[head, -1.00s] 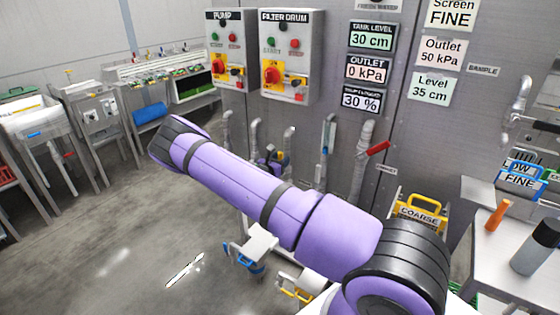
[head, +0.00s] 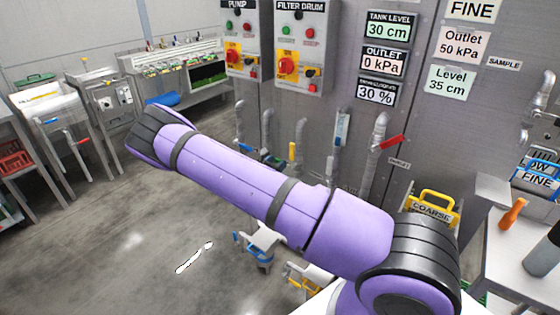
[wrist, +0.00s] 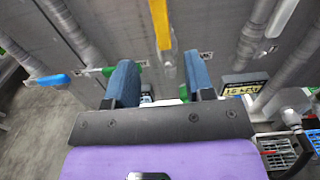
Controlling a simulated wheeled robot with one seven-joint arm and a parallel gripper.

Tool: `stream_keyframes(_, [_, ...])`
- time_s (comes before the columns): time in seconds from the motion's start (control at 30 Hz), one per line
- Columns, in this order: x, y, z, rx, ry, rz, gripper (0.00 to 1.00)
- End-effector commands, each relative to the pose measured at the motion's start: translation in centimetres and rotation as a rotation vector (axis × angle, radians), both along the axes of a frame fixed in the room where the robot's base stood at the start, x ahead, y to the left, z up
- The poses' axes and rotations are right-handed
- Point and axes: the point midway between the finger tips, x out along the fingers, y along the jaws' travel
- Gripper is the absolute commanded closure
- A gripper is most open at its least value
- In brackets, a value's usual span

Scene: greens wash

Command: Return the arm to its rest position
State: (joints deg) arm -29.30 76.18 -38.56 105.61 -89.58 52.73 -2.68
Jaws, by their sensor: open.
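My gripper (wrist: 160,85) shows in the wrist view as two blue fingers set apart, with nothing seen between them. Beyond them are grey pipes and a yellow handle (wrist: 159,22) on the wall. In the head view my purple arm stretches from the lower right to the upper left, and the gripper is out of sight there.
A pump panel (head: 242,40) and a filter drum panel (head: 300,45) hang on the wall behind the arm. A pipe with a red handle (head: 392,142) stands right of them. A yellow-handled coarse screen (head: 430,210) and a steel table (head: 505,255) are at right.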

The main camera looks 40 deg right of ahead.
Motion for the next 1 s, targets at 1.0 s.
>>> stream_keyframes(1.0, [-3.9, 0.2, 8.3, 0.269, -0.271, -0.283, 0.51])
